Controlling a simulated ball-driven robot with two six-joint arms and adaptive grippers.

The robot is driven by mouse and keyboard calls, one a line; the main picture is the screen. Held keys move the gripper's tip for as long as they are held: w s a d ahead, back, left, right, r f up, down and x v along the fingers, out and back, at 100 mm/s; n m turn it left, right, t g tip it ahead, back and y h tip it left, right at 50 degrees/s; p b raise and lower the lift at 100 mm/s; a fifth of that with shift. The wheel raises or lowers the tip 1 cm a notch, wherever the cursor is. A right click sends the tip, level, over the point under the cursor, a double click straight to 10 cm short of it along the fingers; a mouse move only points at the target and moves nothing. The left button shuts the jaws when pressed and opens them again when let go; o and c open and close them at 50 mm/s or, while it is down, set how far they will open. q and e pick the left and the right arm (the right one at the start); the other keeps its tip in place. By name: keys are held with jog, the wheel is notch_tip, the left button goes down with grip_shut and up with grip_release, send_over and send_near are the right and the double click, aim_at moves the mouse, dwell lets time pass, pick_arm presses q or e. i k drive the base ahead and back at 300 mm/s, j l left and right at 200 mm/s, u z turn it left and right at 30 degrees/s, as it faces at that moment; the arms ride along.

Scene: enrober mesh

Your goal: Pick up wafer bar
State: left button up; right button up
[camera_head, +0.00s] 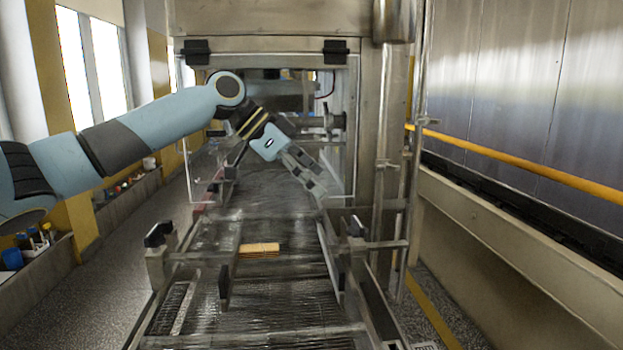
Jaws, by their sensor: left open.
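The wafer bar (259,249) is a small, tan, layered block lying flat on the wire mesh belt (265,282), a little left of the belt's middle. My left gripper (318,196) is open, with nothing seen between its fingers. It hangs over the belt's right side, farther back than the wafer bar and apart from it, pointing down and to the right. My right gripper is not in view.
Metal side rails with black clamp knobs (158,234) and crossbars border the belt. A steel machine frame (268,47) stands behind. An orange handrail (532,165) runs along the right. Bottles and jars (32,240) stand on a left ledge.

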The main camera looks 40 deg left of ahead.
aim_at(260, 251)
jog(key=k+j, duration=0.75)
jog(key=j, duration=0.25)
jog(key=k+j, duration=0.4)
jog(key=j, duration=0.1)
